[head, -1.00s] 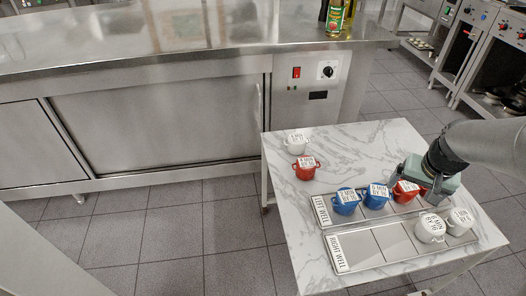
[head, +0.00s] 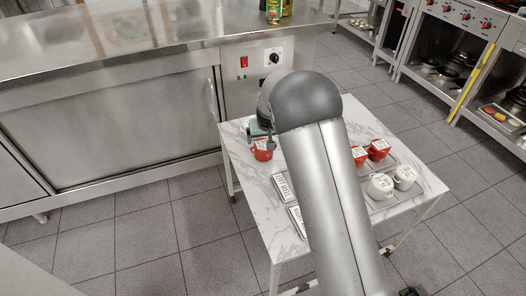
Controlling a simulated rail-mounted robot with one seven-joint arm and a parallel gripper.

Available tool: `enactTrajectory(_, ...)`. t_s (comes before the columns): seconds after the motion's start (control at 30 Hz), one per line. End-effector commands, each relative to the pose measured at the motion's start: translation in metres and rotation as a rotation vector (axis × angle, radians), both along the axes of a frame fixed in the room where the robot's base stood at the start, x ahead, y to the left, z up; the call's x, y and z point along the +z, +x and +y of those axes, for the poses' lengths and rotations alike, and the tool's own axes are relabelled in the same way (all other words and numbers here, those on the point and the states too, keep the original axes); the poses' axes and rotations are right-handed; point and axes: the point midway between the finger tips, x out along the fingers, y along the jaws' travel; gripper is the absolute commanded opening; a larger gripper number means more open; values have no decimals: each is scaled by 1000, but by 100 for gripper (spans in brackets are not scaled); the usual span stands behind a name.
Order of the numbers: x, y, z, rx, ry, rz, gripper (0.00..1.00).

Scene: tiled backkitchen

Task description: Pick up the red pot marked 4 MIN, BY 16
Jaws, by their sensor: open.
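A red pot (head: 263,152) stands on the left part of the marble table. Its top is partly covered by my gripper (head: 261,135), which is open and just above or at it; I cannot tell whether it touches. Two more red pots, a left one (head: 358,160) and a right one (head: 378,152), stand close together in the tray at the right of my arm, with pale labels on top. The labels are too small to read, so I cannot tell which pot is marked 4 MIN, BY 16.
Two white pots (head: 380,187) (head: 404,178) stand in the nearer tray. My arm hides the trays' middle. The steel counter (head: 140,60) stands behind the marble table (head: 240,165).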

Motion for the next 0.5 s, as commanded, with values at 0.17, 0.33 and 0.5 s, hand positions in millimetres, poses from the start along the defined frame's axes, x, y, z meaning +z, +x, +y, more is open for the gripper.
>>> enactTrajectory(0.17,-14,6,1,0,0,0,90)
enactTrajectory(0.33,-32,8,3,-1,0,3,90)
enactTrajectory(0.5,-56,16,6,-1,-1,2,90)
